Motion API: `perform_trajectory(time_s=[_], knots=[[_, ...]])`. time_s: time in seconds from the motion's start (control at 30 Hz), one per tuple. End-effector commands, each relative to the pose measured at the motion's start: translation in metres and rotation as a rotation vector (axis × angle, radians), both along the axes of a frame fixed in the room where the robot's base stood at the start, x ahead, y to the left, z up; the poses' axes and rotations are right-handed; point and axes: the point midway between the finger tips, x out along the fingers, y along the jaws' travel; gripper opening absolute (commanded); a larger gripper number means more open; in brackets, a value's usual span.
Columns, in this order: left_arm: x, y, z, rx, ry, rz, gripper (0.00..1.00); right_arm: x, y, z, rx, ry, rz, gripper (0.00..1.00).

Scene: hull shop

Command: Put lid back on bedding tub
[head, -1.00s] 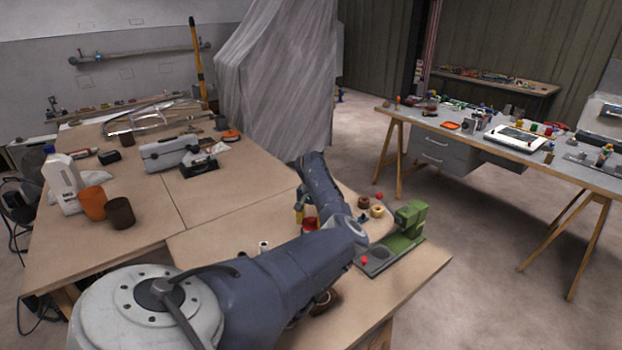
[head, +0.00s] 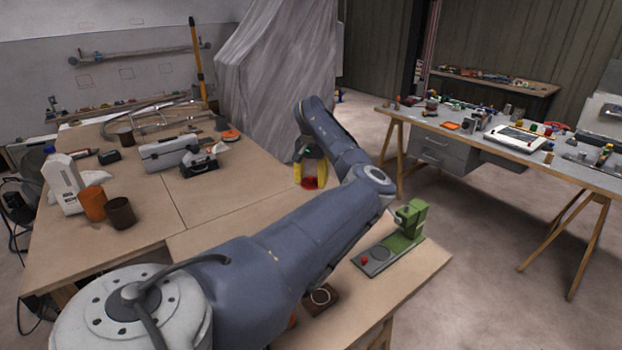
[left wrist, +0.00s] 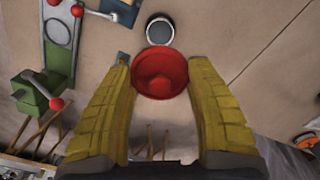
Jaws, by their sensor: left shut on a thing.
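My left gripper (head: 310,174) has yellow fingers and is shut on a red round lid (head: 310,182), above the near table. In the left wrist view the lid (left wrist: 160,73) sits between the two fingertips, its round face showing. A round dark-rimmed container (left wrist: 160,28) with a pale grey inside stands on the tabletop just beyond the lid in that view; it looks like the tub, but I cannot be sure. In the head view my left arm covers that part of the table. My right gripper is not in view.
A green machine (head: 408,225) with a grey base and red knob stands at the table's right edge. A grey toolbox (head: 168,153), an orange cup (head: 93,204), a brown cup (head: 121,212) and a white jug (head: 63,183) stand on the left tabletop. The middle tabletop is clear.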

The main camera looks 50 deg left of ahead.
Motion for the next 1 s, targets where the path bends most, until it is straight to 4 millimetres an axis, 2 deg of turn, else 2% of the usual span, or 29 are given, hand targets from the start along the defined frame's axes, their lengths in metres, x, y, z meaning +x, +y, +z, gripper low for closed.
perform_trajectory(time_s=[0.1, 0.23, 0.47, 0.63, 0.8, 1.0], knots=[[-0.001, 0.000, 0.009, 0.000, 0.000, 0.001, 0.32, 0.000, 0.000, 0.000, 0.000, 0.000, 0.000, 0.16], [-0.009, 0.001, -0.002, -0.005, 0.011, 0.002, 0.32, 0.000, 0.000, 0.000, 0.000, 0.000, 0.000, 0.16], [-0.019, 0.001, -0.062, -0.011, 0.026, -0.009, 0.32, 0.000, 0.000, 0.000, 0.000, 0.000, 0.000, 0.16], [-0.014, 0.001, -0.101, -0.017, 0.031, -0.011, 0.32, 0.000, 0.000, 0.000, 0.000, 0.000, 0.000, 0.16], [-0.001, 0.001, -0.104, -0.020, 0.035, -0.005, 0.32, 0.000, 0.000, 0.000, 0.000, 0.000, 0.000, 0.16], [0.001, 0.001, -0.111, -0.023, 0.042, -0.001, 0.32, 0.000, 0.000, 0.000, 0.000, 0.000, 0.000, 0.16]])
